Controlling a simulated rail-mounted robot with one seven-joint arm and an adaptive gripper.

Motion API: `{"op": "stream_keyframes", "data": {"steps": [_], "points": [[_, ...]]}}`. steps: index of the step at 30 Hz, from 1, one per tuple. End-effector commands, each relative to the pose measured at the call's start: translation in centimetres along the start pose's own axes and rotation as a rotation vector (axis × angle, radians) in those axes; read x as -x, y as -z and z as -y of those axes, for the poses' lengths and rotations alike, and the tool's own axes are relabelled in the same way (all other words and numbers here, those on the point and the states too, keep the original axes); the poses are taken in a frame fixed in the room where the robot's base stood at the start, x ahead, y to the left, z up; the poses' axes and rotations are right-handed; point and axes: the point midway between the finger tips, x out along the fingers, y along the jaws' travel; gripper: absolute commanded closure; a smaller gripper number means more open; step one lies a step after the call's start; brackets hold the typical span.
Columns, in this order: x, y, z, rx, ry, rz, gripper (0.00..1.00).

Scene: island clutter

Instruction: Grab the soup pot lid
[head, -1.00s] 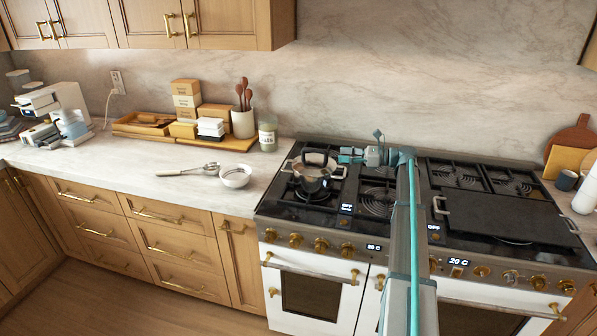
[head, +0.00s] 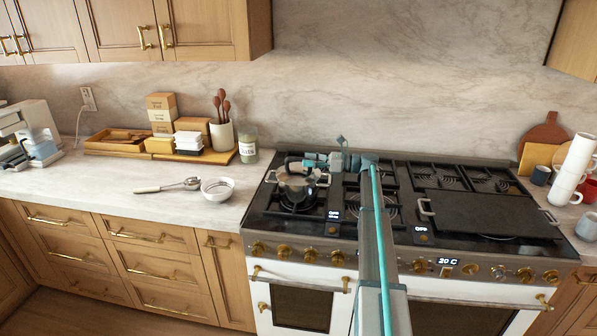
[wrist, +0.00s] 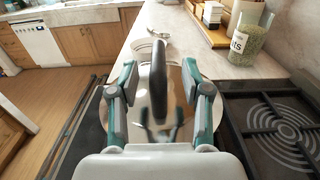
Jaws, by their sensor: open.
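The soup pot (head: 298,190) stands on the left burner of the stove in the head view, with its shiny lid (wrist: 178,77) on top. The lid's black arched handle (wrist: 158,80) rises between the fingers of my gripper (wrist: 158,92) in the wrist view. The fingers are open, one on each side of the handle, with a gap on both sides. In the head view my gripper (head: 312,160) is at the lid's height, coming in from the right. The far side of the pot is hidden.
The stovetop has black grates and a flat griddle (head: 490,214) on the right. A white bowl (head: 218,189) and a metal utensil (head: 168,186) lie on the counter left of the stove. A glass jar (head: 248,144) and a utensil crock (head: 222,135) stand behind. White cups (head: 572,170) are stacked at the right.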

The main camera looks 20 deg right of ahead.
Motion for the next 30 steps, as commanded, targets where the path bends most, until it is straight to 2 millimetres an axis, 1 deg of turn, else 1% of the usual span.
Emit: {"op": "stream_keyframes", "data": {"steps": [1, 6, 9, 12, 17, 20, 24, 26, 30], "points": [[-0.6, -0.3, -0.1, -0.001, -0.001, 0.0, 0.52], [-3.0, -0.1, -0.2, -0.002, -0.002, 0.0, 0.52], [-4.0, -0.1, -0.2, -0.001, -0.001, 0.0, 0.52], [-4.4, 0.1, -0.2, 0.0, -0.001, 0.0, 0.52], [-4.4, 0.2, -0.2, 0.0, 0.0, 0.0, 0.52], [-4.4, 0.2, -0.2, 0.0, 0.0, 0.0, 0.67], [-4.4, 0.2, -0.2, 0.0, 0.0, 0.0, 0.9], [-4.4, 0.2, -0.2, 0.0, 0.0, 0.0, 1.0], [-4.4, 0.2, -0.2, 0.0, 0.0, 0.0, 1.0]]}}
